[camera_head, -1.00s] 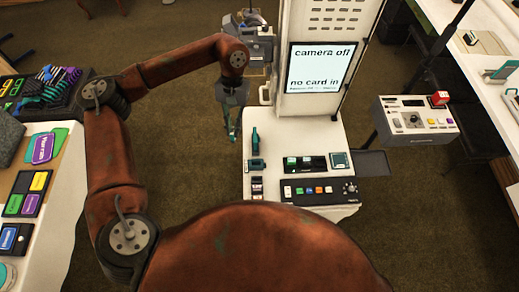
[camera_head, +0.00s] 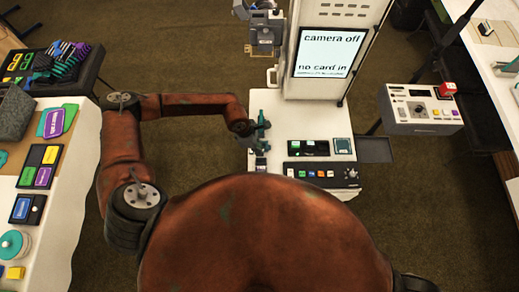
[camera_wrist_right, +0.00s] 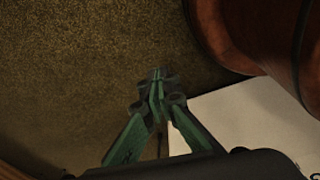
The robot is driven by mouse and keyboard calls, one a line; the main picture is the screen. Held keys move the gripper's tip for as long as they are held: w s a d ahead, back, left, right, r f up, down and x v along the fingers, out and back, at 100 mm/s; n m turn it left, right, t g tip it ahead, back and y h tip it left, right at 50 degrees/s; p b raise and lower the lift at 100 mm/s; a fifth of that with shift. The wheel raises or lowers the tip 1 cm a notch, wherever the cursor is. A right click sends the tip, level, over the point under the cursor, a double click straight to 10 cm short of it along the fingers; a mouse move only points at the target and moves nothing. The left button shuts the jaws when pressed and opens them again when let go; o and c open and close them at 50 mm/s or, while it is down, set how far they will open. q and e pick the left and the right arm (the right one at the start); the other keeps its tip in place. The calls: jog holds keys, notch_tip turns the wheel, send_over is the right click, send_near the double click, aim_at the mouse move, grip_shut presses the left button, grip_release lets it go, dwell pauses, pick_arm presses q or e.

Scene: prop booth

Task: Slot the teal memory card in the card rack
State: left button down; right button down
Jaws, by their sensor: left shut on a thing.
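My left gripper (camera_head: 262,126) is at the left edge of the booth's white counter, shut on a small teal thing that I take for the teal memory card (camera_head: 262,118). The fingers are teal-green too and cover much of it, so its exact outline is unclear. A low black rack (camera_head: 308,147) with a green piece in its left part lies on the counter, to the right of the gripper; I take it for the card rack. In the right wrist view, my right gripper (camera_wrist_right: 157,82) has its green fingers together, with nothing visible between them, over the carpet.
A screen (camera_head: 325,52) reads "camera off, no card in". A black button panel (camera_head: 322,173) lies at the counter's front, with a small teal-topped square (camera_head: 342,145) behind it. A camera (camera_head: 262,25) stands at the back left. A control box (camera_head: 420,108) is at the right.

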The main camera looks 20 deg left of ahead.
pick_arm(q)
jog(key=shift+s+d+f+n, duration=0.15)
jog(key=shift+d+f+n, duration=0.1)
jog(key=shift+f+n, duration=0.05)
jog(key=shift+s+f, duration=0.1)
jog(key=shift+f, duration=0.15)
jog(key=shift+f+b, duration=0.25)
jog(key=shift+b, duration=0.1)
jog(key=shift+f+b, duration=0.4)
jog(key=shift+f, duration=0.3)
jog(key=shift+f+b, duration=0.35)
jog(key=shift+f, duration=0.35)
pick_arm(e)
jog(key=shift+s+f, duration=0.8)
jog(key=shift+f, duration=0.35)
pick_arm(q)
jog(key=shift+d+f+b, duration=0.15)
jog(key=shift+f+b, duration=0.15)
jog(key=shift+b, duration=0.15)
pick_arm(e)
jog(key=shift+f, duration=0.4)
pick_arm(q)
jog(key=shift+f, duration=0.2)
pick_arm(e)
jog(key=shift+f, duration=0.15)
